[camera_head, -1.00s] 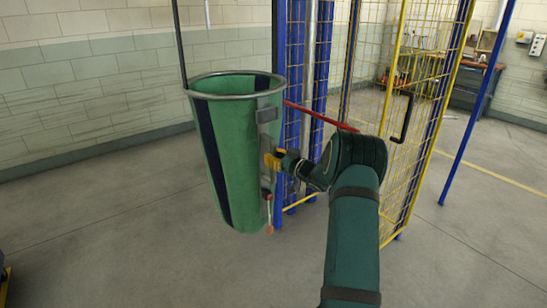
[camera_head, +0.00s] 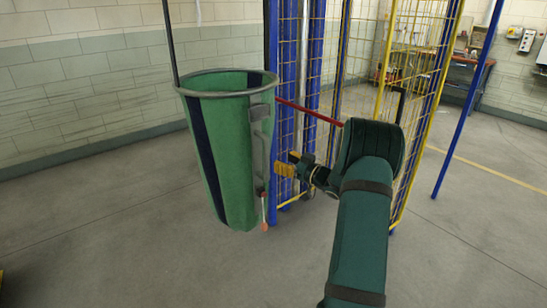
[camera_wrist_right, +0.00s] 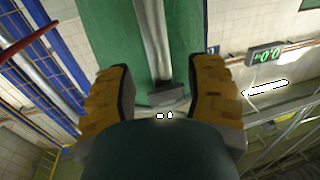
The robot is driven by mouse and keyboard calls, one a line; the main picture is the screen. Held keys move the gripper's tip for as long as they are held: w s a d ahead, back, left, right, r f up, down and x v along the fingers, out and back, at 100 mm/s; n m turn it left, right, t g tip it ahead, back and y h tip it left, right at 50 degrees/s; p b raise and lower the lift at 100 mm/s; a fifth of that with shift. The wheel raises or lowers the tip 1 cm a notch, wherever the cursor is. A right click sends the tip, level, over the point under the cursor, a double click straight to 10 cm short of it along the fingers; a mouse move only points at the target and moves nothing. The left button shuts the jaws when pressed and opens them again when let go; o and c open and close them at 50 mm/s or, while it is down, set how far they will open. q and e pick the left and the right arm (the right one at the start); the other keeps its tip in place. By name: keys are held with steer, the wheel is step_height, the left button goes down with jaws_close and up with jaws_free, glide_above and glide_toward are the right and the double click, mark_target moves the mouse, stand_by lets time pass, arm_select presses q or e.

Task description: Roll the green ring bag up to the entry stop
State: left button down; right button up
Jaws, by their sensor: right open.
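The green ring bag (camera_head: 234,150) hangs upright left of centre in the head view, with a dark blue stripe, an open grey ring at its top and a grey handle (camera_head: 262,140) down its right side. My right gripper (camera_head: 287,165), with yellow fingers, is open just right of the handle, with a small gap between them. In the right wrist view, green bag cloth (camera_wrist_right: 112,45) and a grey bar with a dark block at its end show beyond and between the spread fingers (camera_wrist_right: 160,88). My left gripper is out of view. I cannot pick out the entry stop for certain.
A thin red bar (camera_head: 310,113) runs from behind the bag toward my right arm. Blue posts (camera_head: 271,60) and a yellow mesh gate (camera_head: 405,100) stand behind. A dark rod rises from the ring's left.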

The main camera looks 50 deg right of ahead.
steer(key=s, duration=0.3)
steer(key=shift+s+a, duration=0.1)
steer(key=shift+s, duration=0.3)
stand_by(1.0)
steer(key=w+a+f+m+g, duration=0.2)
steer(key=w+a+f+m, duration=0.1)
steer(key=w+a+f, duration=0.9)
steer(key=s+a+f+m+g+y, duration=0.15)
steer(key=a+f, duration=0.25)
steer(key=a, duration=0.4)
steer(key=a+f+n+g+h, duration=0.1)
steer(key=a+f+g, duration=0.25)
steer(key=a, duration=0.45)
steer(key=s+a+f+g+y, duration=0.1)
steer(key=s+a+f+g, duration=0.15)
steer(key=a, duration=0.45)
steer(key=s+a+f+g+y, duration=0.15)
steer(key=s+a+f, duration=0.25)
steer(key=a, duration=0.4)
steer(key=s+a+f+n+g+y, duration=0.1)
steer(key=s+a+g, duration=0.4)
steer(key=s+a, duration=0.7)
step_height(320, 180, down, 2)
steer(key=shift+s+a+f+n+g+y, duration=0.1)
steer(key=shift+s+a+n+g+y, duration=0.2)
steer(key=shift+s+n, duration=0.55)
